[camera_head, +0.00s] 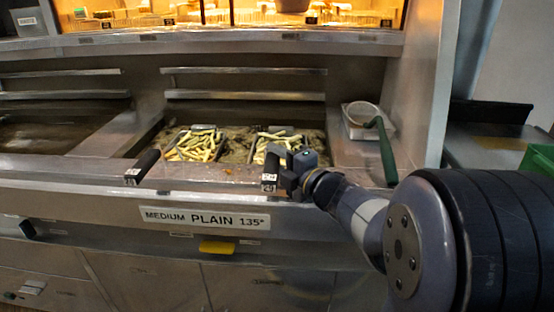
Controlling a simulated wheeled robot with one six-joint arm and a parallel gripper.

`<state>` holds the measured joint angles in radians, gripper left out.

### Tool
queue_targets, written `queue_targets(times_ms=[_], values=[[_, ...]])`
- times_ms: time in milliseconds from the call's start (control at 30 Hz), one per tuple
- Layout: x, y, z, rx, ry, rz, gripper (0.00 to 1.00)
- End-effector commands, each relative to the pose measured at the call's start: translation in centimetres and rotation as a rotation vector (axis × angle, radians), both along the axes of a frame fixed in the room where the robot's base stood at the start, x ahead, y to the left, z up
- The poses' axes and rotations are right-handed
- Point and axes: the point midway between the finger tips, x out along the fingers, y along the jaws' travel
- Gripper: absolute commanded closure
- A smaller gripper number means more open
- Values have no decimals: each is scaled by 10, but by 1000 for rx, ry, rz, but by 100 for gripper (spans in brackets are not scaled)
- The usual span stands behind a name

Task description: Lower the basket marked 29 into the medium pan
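The medium pan (236,149) holds dark oil, above a front label (205,218) reading "MEDIUM PLAIN 135°". Two baskets of pale fries sit side by side at it: a left basket (197,146) and a right basket (276,144). How deep each basket sits is unclear.
Another pan of dark oil (45,136) lies to the left. A sieve with a green handle (386,150) rests on a tray on the right counter. A lit shelf of food (200,18) runs above. Metal bars cross the back wall behind the pans.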

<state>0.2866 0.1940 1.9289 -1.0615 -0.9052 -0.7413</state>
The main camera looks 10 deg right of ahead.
Motion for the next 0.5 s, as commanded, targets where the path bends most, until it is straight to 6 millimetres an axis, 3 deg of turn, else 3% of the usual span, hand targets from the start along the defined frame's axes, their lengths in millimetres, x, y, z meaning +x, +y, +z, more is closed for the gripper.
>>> queue_targets(times_ms=[100, 367, 500], values=[[0, 0, 0, 0, 1, 0, 53], [-1, -1, -2, 0, 6, -1, 53], [-12, -7, -1, 0, 2, -4, 53]])
